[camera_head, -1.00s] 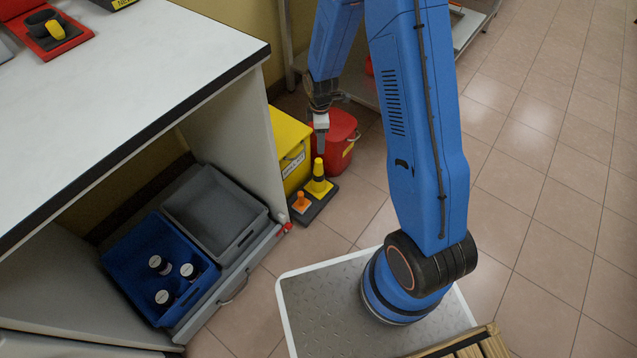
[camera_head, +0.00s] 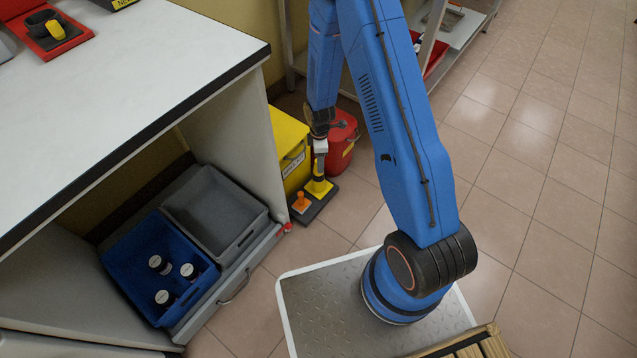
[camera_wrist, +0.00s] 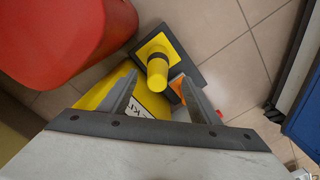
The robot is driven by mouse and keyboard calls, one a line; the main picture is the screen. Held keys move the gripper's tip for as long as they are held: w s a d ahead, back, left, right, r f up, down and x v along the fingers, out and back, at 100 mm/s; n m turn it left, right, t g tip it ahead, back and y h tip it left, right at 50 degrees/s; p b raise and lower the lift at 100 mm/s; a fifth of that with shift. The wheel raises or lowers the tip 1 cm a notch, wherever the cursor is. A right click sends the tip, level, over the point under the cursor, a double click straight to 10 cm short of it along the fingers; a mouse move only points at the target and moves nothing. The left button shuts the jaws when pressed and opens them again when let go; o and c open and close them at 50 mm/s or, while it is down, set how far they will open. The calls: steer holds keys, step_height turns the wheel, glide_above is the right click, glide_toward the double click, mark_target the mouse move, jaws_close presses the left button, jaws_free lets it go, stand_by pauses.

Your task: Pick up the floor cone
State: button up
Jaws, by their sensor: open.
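A yellow floor cone (camera_head: 319,187) with a dark band stands upright on a dark base plate (camera_head: 318,207), on the floor beside the cabinet. A smaller orange cone (camera_head: 300,203) stands on the same plate, to its left. My gripper (camera_head: 319,166) is right above the yellow cone and hides its top in the head view. In the wrist view my gripper (camera_wrist: 158,78) is open, and the yellow cone (camera_wrist: 158,72) shows between its fingertips. The orange cone (camera_wrist: 178,87) is partly behind the right finger. I cannot tell whether the fingers touch the yellow cone.
A yellow bin (camera_head: 290,150) stands left of the cone, against the cabinet. A red bin (camera_head: 342,143) is just behind it. A grey crate (camera_head: 213,215) and a blue crate (camera_head: 160,270) with bottles sit on the low shelf. The tiled floor to the right is clear.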

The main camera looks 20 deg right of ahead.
mark_target(319, 175)
steer(key=f, duration=0.6)
steer(key=shift+w+a, duration=0.15)
steer(key=shift+w, duration=0.05)
jaws_close()
